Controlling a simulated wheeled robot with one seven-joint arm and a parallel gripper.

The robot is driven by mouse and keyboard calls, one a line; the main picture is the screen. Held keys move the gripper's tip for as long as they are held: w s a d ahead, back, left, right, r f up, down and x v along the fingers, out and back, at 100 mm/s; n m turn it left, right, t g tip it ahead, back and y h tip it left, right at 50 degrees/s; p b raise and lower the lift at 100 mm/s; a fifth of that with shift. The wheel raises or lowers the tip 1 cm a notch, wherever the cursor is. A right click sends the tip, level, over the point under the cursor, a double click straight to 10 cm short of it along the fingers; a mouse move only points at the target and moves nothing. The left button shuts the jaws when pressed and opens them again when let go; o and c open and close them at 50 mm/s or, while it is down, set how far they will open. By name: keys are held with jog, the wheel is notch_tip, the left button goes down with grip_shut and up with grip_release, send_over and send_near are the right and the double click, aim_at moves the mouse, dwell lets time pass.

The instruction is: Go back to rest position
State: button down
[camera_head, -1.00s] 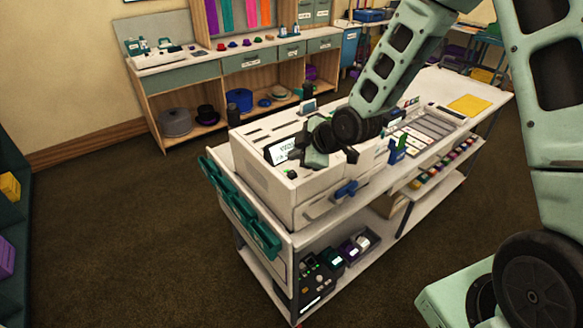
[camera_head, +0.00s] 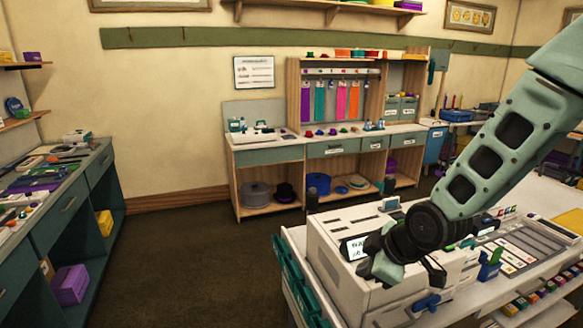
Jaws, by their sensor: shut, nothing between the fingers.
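My gripper (camera_head: 408,268) is at the end of my pale green arm, right of the middle of the view. It hangs over the white machine (camera_head: 345,278) on the trolley and hides part of its top. The fingers are small and dark in this view, and the gripper is shut with nothing in it. I cannot tell how far it is above the machine.
The white trolley (camera_head: 550,210) carries a keypad tray, a yellow pad and a blue-handled item (camera_head: 489,264). A wooden workbench (camera_head: 265,152) stands at the back wall. A dark green counter (camera_head: 70,210) runs along the left. Brown floor between is clear.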

jog(key=s+a+m+g+h+b, duration=0.2)
jog(key=s+m+g+b, duration=0.3)
jog(key=s, duration=2.1)
jog(key=shift+a+m+g+h+b, duration=0.25)
jog(key=shift+m+g+h+b, duration=0.05)
jog(key=shift+h+b, duration=0.3)
jog(key=shift+w, duration=0.1)
